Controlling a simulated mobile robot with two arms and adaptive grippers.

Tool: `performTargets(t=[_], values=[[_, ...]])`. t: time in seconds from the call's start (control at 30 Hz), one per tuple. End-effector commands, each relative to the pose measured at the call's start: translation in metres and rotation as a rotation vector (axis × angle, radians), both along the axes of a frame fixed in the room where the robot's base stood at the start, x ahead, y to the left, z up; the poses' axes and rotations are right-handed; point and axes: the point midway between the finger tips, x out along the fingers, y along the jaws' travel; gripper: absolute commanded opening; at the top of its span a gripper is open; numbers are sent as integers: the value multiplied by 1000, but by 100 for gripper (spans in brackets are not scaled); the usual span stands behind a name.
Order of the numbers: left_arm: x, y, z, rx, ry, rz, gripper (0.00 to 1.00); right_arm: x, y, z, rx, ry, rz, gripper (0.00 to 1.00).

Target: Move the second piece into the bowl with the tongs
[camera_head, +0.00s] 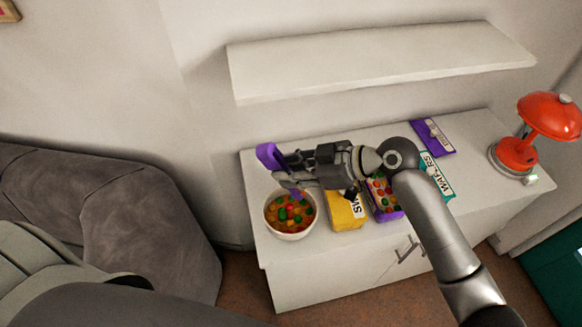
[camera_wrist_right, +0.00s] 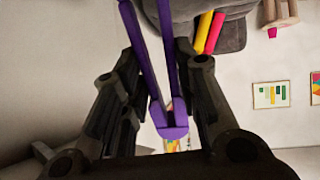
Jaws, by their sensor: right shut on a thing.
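My right gripper (camera_head: 285,171) is shut on the purple tongs (camera_head: 268,156), above the back edge of the white bowl (camera_head: 289,237). In the right wrist view the tongs (camera_wrist_right: 168,118) sit between the two dark fingers (camera_wrist_right: 160,85). The bowl stands at the cabinet's left end and holds many coloured pieces (camera_head: 289,212). Whether the tongs grip a piece cannot be told. My left gripper is not in view.
A teal-and-white wafers box (camera_head: 437,178), a purple box (camera_head: 433,136) and a red lamp (camera_head: 520,152) are farther right. A white shelf (camera_head: 380,65) hangs above the cabinet top. A grey sofa (camera_head: 110,220) stands at left.

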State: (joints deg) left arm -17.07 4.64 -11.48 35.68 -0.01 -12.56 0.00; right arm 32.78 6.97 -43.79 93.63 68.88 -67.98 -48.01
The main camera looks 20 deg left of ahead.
Motion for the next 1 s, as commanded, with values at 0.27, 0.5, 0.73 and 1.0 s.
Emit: performTargets(t=[0.27, 0.5, 0.73, 1.0], values=[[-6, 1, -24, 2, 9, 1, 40, 0, 0, -34, 1, 2, -1, 0], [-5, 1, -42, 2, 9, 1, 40, 0, 0, -62, 0, 1, -1, 0], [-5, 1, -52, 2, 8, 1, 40, 0, 0, -79, 1, 1, 0, 0], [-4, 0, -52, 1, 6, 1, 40, 0, 0, -80, 0, 0, 0, 0]])
